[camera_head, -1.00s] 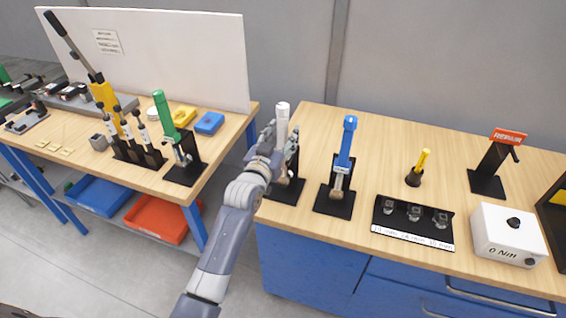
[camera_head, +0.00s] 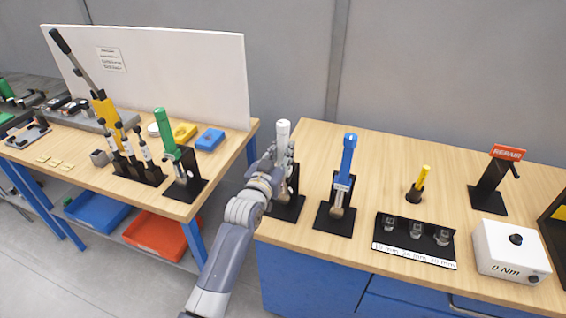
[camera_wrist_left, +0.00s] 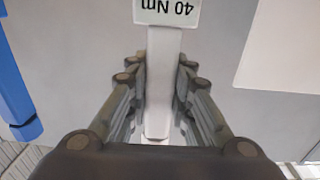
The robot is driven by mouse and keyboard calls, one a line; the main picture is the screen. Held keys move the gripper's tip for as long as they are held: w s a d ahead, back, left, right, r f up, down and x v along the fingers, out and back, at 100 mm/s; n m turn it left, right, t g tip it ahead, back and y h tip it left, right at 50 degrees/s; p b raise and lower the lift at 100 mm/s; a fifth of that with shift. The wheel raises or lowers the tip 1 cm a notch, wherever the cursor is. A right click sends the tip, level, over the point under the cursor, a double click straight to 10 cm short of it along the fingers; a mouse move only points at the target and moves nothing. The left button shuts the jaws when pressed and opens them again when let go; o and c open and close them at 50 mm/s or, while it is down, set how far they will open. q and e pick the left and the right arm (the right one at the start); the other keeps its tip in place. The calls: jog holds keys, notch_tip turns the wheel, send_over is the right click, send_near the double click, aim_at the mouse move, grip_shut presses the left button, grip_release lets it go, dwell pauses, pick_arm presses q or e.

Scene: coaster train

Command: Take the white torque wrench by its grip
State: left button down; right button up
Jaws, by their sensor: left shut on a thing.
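The white torque wrench (camera_head: 283,131) stands upright in a black stand (camera_head: 289,208) at the left end of the right-hand bench. My left gripper (camera_head: 283,158) is at the wrench from the left, with its fingers around the white shaft just below the top. In the left wrist view the white wrench (camera_wrist_left: 161,75) runs between both fingers of my left gripper (camera_wrist_left: 160,95), which are shut on it. A label reading 40 Nm shows on it. The lower part of the wrench is partly hidden by the gripper. My right gripper is in no view.
A blue torque wrench (camera_head: 347,160) stands close on the right in its own stand. A green wrench (camera_head: 167,135) stands on the left bench. Further right are a socket tray (camera_head: 390,253), a yellow-handled tool (camera_head: 423,178) and a white tester box (camera_head: 490,262).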

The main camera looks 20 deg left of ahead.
aim_at(281, 144)
pick_arm(q)
jog(key=shift+r+b, duration=0.7)
jog(key=shift+r, duration=1.2)
jog(key=shift+s+f, duration=0.1)
jog(key=shift+s, duration=0.55)
jog(key=s+a+b, duration=0.1)
jog(key=s+b, duration=0.3)
jog(key=s, duration=1.2)
jog(key=shift+s+b, duration=0.4)
jog(key=shift+a, duration=0.1)
jog(key=c, duration=2.1)
grip_release()
grip_shut()
